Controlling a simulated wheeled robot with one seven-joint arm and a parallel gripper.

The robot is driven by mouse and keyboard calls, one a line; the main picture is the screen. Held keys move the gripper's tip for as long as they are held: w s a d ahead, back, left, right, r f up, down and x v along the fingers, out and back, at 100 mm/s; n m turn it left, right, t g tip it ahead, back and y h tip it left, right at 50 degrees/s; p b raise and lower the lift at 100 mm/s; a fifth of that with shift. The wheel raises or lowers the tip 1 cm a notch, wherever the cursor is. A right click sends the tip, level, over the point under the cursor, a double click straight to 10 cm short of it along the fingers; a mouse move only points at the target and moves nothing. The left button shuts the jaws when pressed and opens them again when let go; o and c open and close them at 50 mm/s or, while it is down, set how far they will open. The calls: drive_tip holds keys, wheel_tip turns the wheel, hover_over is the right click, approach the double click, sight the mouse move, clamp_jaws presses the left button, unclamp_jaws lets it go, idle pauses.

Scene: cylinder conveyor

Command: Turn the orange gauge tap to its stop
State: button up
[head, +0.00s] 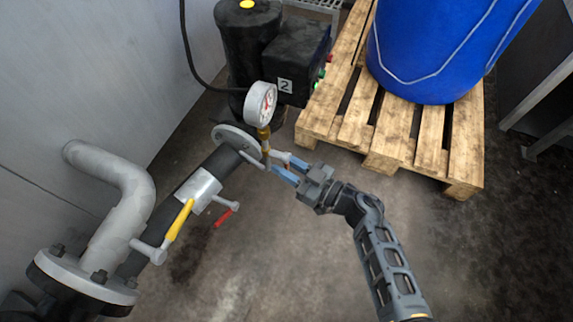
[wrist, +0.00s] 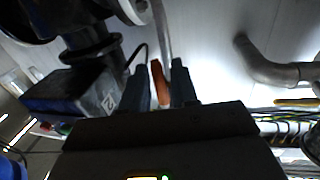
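The orange gauge tap shows in the wrist view as an orange lever (wrist: 160,83) between my two fingers. In the head view it is hard to make out, at the stem below the round white gauge (head: 261,103), where my fingers hide it. My gripper (head: 280,165) has reached the stem from the right, with its blue fingers parted. In the wrist view my gripper (wrist: 160,75) has one finger on each side of the lever, with narrow gaps showing beside it. Whether a finger touches the lever is hard to tell.
A dark pipe carries a yellow lever (head: 179,220) and a small red lever (head: 224,218), left of my gripper. A black pump unit (head: 303,65) marked 2 stands behind the gauge. A blue barrel (head: 435,50) on a wooden pallet (head: 455,160) is at right. Floor below is clear.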

clamp_jaws()
drive_tip(key=shift+w+f, duration=0.1)
drive_tip(key=shift+w+d+n+b, duration=0.15)
drive_tip(key=shift+w+n+b, duration=0.15)
drive_tip(key=shift+n+b, duration=0.5)
drive_tip(key=shift+w+d+r+n+g+y+b, duration=0.3)
drive_tip(key=shift+w+r+n+y+b, duration=0.8)
drive_tip(key=shift+n, duration=1.95)
drive_tip(key=shift+w+d+r+n+g+y+b, duration=0.15)
drive_tip(key=shift+r+n+g+b, duration=0.25)
drive_tip(key=shift+n+b, duration=2.05)
drive_tip(key=shift+w+d+r+n+g+y+b, duration=0.2)
drive_tip(key=shift+w+r+n+g+y+b, duration=0.45)
drive_tip(key=shift+n, duration=3.05)
drive_tip(key=shift+s+r+t, duration=0.15)
drive_tip(key=shift+s+t, duration=0.05)
drive_tip(key=shift+t, duration=0.05)
drive_tip(key=shift+o, duration=1)
unclamp_jaws()
